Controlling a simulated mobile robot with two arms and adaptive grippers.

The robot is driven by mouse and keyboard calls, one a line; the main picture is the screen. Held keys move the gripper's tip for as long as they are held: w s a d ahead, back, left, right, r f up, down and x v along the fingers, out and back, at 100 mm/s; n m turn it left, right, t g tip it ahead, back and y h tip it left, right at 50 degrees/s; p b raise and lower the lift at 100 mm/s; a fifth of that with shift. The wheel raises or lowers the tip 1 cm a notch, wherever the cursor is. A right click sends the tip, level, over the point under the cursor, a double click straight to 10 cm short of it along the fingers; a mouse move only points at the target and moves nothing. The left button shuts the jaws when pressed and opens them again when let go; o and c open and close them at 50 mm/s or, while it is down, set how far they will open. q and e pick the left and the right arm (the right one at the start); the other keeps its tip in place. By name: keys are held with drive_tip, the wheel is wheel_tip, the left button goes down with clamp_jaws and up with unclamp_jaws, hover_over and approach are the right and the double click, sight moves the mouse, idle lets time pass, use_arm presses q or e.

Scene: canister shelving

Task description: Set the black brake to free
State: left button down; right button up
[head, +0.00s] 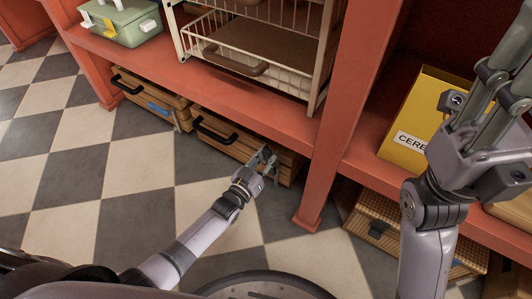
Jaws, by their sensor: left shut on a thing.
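My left gripper (264,160) is low at the right end of the front of a wooden crate (232,148) under the red shelf. It is shut on a small part there, which appears to be the black brake; the fingers hide most of it, so I cannot tell its setting. The crate has a black handle (212,131) on its front. My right gripper (510,65) is raised at the right edge, fingers up, away from the crate; its tips are partly cut off and I cannot tell whether it is open.
A second wooden crate (150,98) stands to the left. A wire basket rack (250,65) and a green box (122,25) stand on the shelf above. A red post (335,120) rises right of the crate. A yellow cereal box (415,115) is beside my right arm. The checkered floor is clear.

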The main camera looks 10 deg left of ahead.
idle(0.4)
use_arm(q)
drive_tip(key=c, duration=1.4)
unclamp_jaws()
drive_tip(key=shift+o, duration=0.2)
drive_tip(key=v, duration=1.2)
